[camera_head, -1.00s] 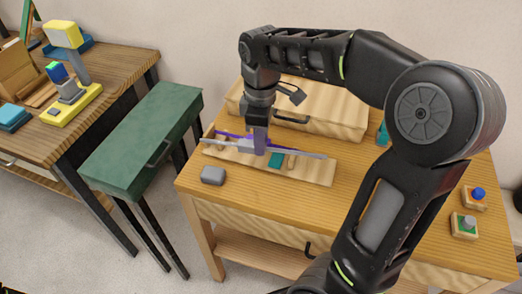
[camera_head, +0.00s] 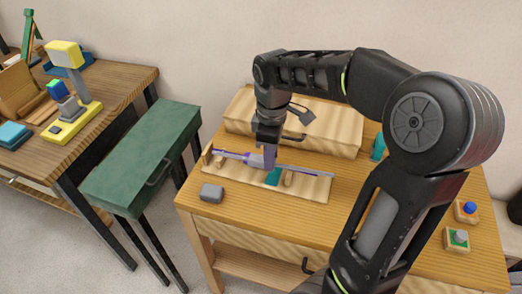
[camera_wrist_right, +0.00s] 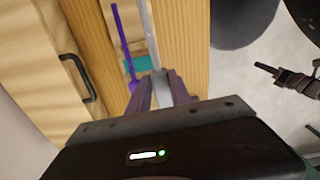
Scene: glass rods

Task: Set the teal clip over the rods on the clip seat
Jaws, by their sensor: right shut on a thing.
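My right gripper (camera_head: 269,160) is shut on a pale grey rod (camera_head: 310,173), low over a wooden board (camera_head: 312,189). In the right wrist view the grey rod (camera_wrist_right: 150,28) runs out from between the fingers (camera_wrist_right: 161,82). A purple rod (camera_head: 230,155) lies beside it, apart from it in the wrist view (camera_wrist_right: 122,40). A teal block (camera_head: 273,177) sits mid-board under the rods; it also shows in the wrist view (camera_wrist_right: 136,65). Another teal piece (camera_head: 377,149) stands at the right, partly hidden by my arm. I cannot tell which is the clip. My left gripper is out of view.
A grey block (camera_head: 211,193) lies at the table's left front. A wooden box with a dark handle (camera_head: 294,134) stands behind the board. Two small button blocks (camera_head: 467,210) (camera_head: 457,240) are at the right. A green cabinet (camera_head: 140,160) is left of the table.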

